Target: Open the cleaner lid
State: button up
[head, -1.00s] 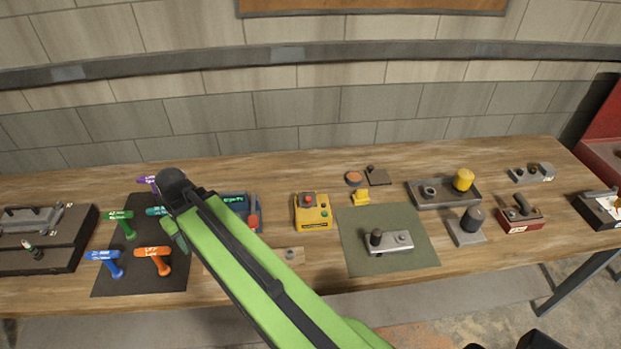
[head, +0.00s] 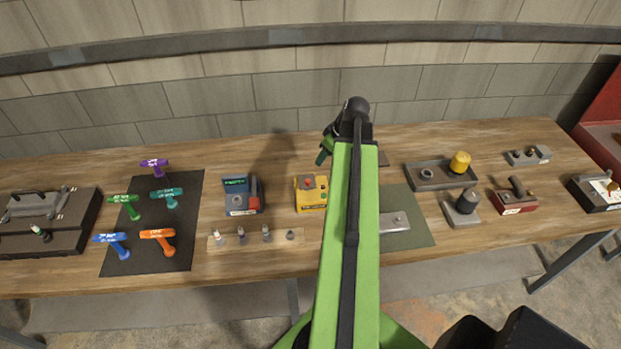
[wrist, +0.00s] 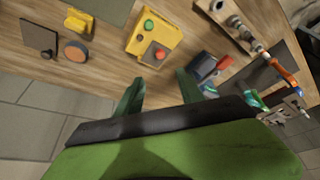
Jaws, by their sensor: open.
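No label that I can read marks the cleaner, so I cannot tell which thing has its lid. A grey piece with a black handle (head: 32,206) lies on a dark case at the far left. A red box with a dark handle on top (head: 515,203) stands at the right. My gripper (head: 325,150) is above the back middle of the bench, near the yellow box (head: 311,197), partly hidden by my arm. In the wrist view my gripper (wrist: 158,92) has its fingers apart and empty, with the yellow box (wrist: 150,32) beyond them.
Coloured T-handles stand on a black mat (head: 190,245) at the left. A blue device (head: 238,199) and a strip of small parts (head: 220,242) are nearby. A green mat (head: 415,238) is partly behind my arm. A tray (head: 420,187) with a yellow cylinder is right of it.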

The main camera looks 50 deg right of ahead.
aim_at(308, 181)
jog(key=b+x, duration=1.6)
jog(key=x, duration=0.1)
jog(key=shift+f, duration=0.35)
jog(key=shift+w+r, duration=0.1)
grip_shut()
dwell(0.4)
